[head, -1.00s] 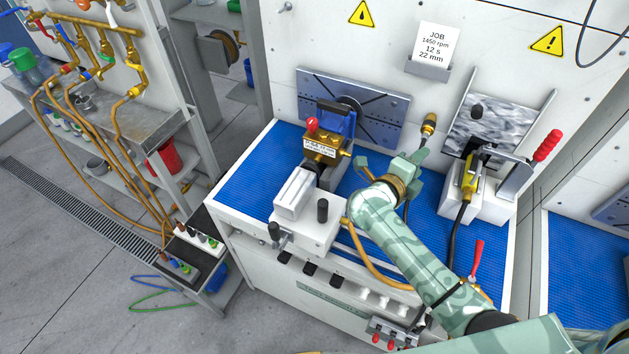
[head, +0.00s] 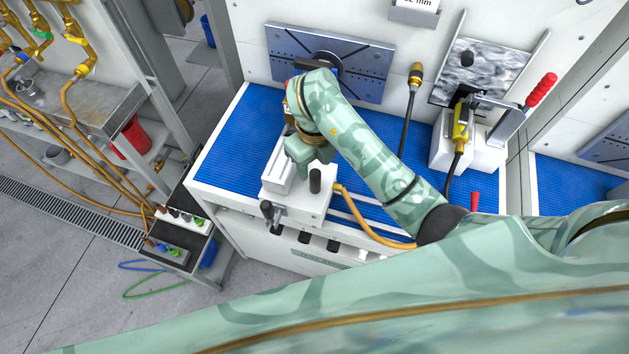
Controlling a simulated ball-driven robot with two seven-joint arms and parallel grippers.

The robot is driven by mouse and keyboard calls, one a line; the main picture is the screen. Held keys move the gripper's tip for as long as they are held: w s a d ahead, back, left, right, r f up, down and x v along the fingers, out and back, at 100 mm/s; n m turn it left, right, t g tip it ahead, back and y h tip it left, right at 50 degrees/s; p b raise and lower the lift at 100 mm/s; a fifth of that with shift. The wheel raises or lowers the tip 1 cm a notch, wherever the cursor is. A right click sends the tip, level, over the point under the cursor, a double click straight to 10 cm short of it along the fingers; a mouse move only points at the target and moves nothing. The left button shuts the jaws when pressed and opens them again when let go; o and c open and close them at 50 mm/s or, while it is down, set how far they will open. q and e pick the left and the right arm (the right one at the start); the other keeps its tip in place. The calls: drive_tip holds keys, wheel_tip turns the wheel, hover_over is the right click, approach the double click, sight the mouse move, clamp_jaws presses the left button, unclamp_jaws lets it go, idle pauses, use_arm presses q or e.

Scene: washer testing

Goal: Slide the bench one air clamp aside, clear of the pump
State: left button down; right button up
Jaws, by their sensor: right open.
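My right gripper (head: 306,156) is open above the clamp, beside the silver body and just behind the upright knob. I cannot tell whether it touches the clamp. The pump behind the clamp is almost wholly hidden by my right arm. My left gripper is not in view.
An amber hose (head: 362,222) runs from the clamp's right side. A black-cabled probe (head: 415,78) stands near the back wall. A white fixture with a red-handled lever (head: 541,90) is at the right. Blue mat (head: 228,165) is bare left of the clamp.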

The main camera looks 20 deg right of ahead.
sight(315, 173)
wheel_tip(315, 173, down, 7)
drive_tip(key=shift+b, duration=0.95)
drive_tip(key=shift+s, duration=0.1)
clamp_jaws()
